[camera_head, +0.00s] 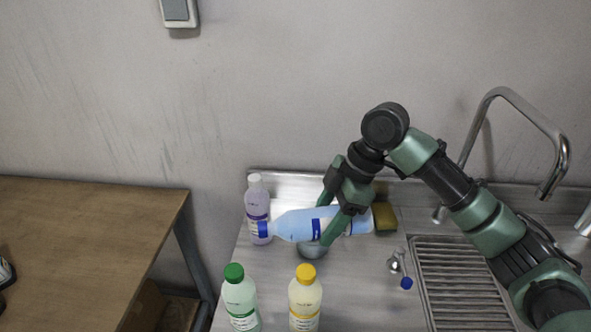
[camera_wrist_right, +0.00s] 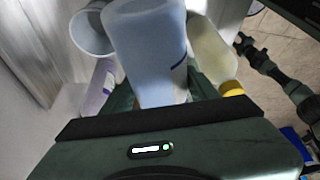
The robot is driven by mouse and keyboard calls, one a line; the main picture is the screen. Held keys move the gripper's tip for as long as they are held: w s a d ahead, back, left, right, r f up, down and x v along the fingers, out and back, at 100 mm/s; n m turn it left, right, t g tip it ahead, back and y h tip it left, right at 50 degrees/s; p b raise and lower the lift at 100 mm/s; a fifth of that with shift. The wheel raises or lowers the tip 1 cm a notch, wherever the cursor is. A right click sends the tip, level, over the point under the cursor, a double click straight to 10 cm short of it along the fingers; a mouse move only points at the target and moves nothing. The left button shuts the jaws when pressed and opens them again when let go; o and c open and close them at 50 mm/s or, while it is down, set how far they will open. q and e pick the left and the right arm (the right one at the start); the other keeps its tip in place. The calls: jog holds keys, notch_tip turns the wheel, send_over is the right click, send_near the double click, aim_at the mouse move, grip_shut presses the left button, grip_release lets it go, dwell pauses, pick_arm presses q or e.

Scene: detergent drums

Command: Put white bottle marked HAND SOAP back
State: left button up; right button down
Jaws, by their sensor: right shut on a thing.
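My right gripper (camera_head: 338,210) is shut on a pale blue bottle (camera_head: 295,224) with a blue-and-white label. It holds the bottle tilted nearly level over the back of the counter, its narrow end to the left with a blue cap. The bottle's body fills the middle of the right wrist view (camera_wrist_right: 145,45). I cannot read any HAND SOAP lettering on a bottle. A pale lavender bottle (camera_head: 257,199) with a white cap stands upright at the back left, close by the held bottle's cap end.
A green-capped bottle (camera_head: 241,301) and a yellow-capped bottle (camera_head: 305,298) stand at the counter's front. A grey round container (camera_head: 313,250) is below the held bottle. A sponge (camera_head: 384,218), a small blue-ended item (camera_head: 406,283), a drain grate (camera_head: 460,285) and a tap (camera_head: 551,130) lie to the right.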

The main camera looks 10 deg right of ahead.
aim_at(323, 213)
notch_tip(323, 213, up, 8)
jog(key=p, duration=0.5)
jog(key=shift+r+p, duration=0.15)
jog(key=shift+p, duration=0.15)
jog(key=shift+s+d+f+m+b, duration=0.1)
jog(key=shift+f+m+b, duration=0.2)
jog(key=shift+f, duration=0.2)
jog(key=shift+s+d+f+m+b, duration=0.1)
jog(key=shift+f+m+b, duration=0.1)
jog(key=shift+f+b, duration=0.25)
jog(key=shift+s+f+m+t, duration=0.15)
jog(key=shift+f+m+t, duration=0.15)
jog(key=shift+m+t, duration=0.15)
jog(key=s+d+f+m+t+h+b, duration=0.3)
jog(key=f+m, duration=0.4)
jog(key=m, duration=0.8)
jog(key=shift+s+d+f+m+h+b, duration=0.3)
jog(key=shift+s+h+b, duration=0.4)
jog(key=shift+s+b, duration=0.4)
jog(key=shift+w+r+t, duration=0.1)
jog(key=shift+t, duration=0.15)
